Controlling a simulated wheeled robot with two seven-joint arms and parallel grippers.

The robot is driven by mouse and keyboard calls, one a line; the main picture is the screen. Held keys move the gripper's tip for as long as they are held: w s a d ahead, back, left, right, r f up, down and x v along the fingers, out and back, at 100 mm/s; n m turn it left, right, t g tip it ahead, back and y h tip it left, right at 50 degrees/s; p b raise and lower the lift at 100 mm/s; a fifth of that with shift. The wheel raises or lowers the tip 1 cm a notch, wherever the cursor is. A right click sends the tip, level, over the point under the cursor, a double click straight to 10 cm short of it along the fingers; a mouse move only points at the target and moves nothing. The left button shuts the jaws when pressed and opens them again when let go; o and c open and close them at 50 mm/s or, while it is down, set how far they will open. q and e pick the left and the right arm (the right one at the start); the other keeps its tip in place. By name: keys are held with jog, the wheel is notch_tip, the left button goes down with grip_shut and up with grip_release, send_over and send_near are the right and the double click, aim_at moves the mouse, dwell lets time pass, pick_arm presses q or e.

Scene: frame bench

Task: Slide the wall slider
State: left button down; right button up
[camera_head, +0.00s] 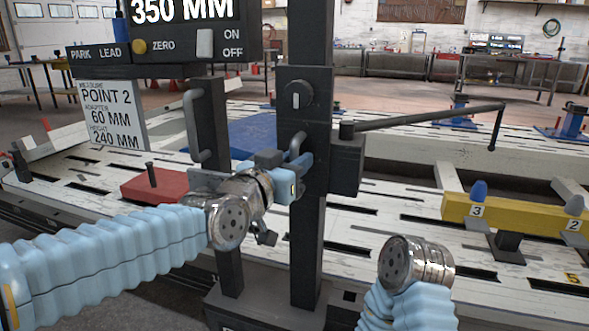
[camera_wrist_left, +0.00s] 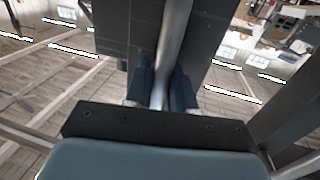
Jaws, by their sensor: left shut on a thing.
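The wall slider looks to be the dark carriage (camera_head: 345,165) on the black upright post (camera_head: 307,245). It has a round knob (camera_head: 299,95) on its upper plate and a thin arm reaching right. My left gripper (camera_head: 298,172) is at the carriage's front, shut on its grey bar handle (camera_head: 297,143). In the left wrist view the handle (camera_wrist_left: 173,45) runs between the two dark blue fingers (camera_wrist_left: 163,88). The fingertips are partly hidden in the head view. My right arm's metal wrist shows low at the right; its gripper is hidden.
A second grey handle (camera_head: 193,125) is on a dark post to the left, under a display box (camera_head: 165,48). A red block (camera_head: 155,187) sits on the slotted white bench (camera_head: 400,200).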

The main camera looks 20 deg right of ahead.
pick_arm(q)
jog(key=c, duration=1.1)
grip_release()
jog(key=shift+s+f, duration=0.1)
jog(key=b+v, duration=0.1)
jog(key=v, duration=1.2)
jog(key=shift+s+a, duration=0.2)
jog(key=shift+a, duration=0.1)
jog(key=w+a+f+n+g+y+p, duration=0.1)
jog(key=w+f+y, duration=0.1)
jog(key=w+f, duration=0.35)
jog(key=w+a+f+n+g+y+p, duration=0.1)
jog(key=w+f+n+y, duration=0.1)
jog(key=f, duration=0.7)
jog(key=a+f+n+g+y+p, duration=0.1)
jog(key=a+f+n+g+y, duration=0.15)
jog(key=f, duration=0.85)
jog(key=a+f+n+g+y+p, duration=0.1)
jog(key=a+f, duration=0.3)
jog(key=f, duration=0.6)
jog(key=s+a+f+n+g+p, duration=0.1)
jog(key=s+a+f+n+g, duration=0.1)
jog(key=s+f, duration=0.7)
jog(key=s+a+f+n+g+y+p, duration=0.1)
jog(key=s+a+f+g, duration=0.3)
jog(key=s+f, duration=0.5)
notch_tip(320, 180, down, 3)
jog(key=shift+s+a+r+n+p, duration=0.2)
jog(key=shift+a+n+p, duration=0.45)
jog(key=shift+a, duration=0.5)
